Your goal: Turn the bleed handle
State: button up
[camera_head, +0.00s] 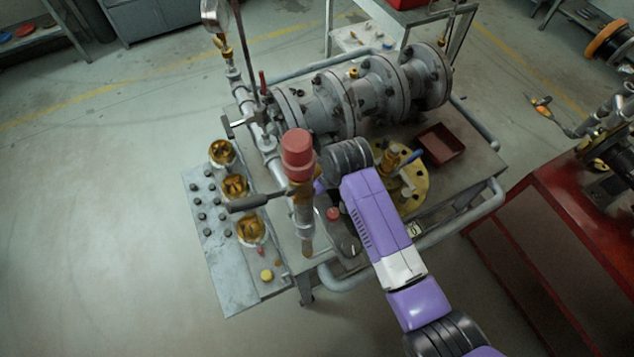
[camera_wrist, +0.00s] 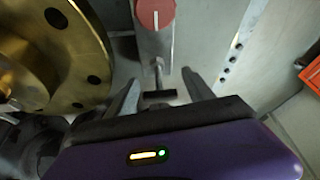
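A small dark T-shaped handle (camera_wrist: 159,95) on a thin metal stem shows in the wrist view, below a grey block with a round red cap (camera_wrist: 155,12) bearing a white line. It looks like the bleed handle; I cannot pick it out surely in the head view. My gripper (camera_wrist: 160,80) is open, one finger on each side of the stem and handle. Gaps show on both sides, so neither finger appears to touch it. Depth is hard to judge. In the head view my arm and wrist hide the fingertips.
A brass flange (camera_wrist: 45,60) with bolt holes is close on the left in the wrist view. In the head view, a tall red-topped post (camera_head: 298,150), a lever (camera_head: 250,201), flanged piping (camera_head: 335,103) and a red tray (camera_head: 441,146) crowd the bench. Open floor lies left.

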jog(key=shift+r, duration=0.1)
jog(key=v, duration=0.7)
jog(key=shift+s+r+b, duration=0.2)
jog(key=shift+r+b, duration=0.05)
jog(key=shift+b, duration=0.15)
jog(key=shift+d, duration=0.15)
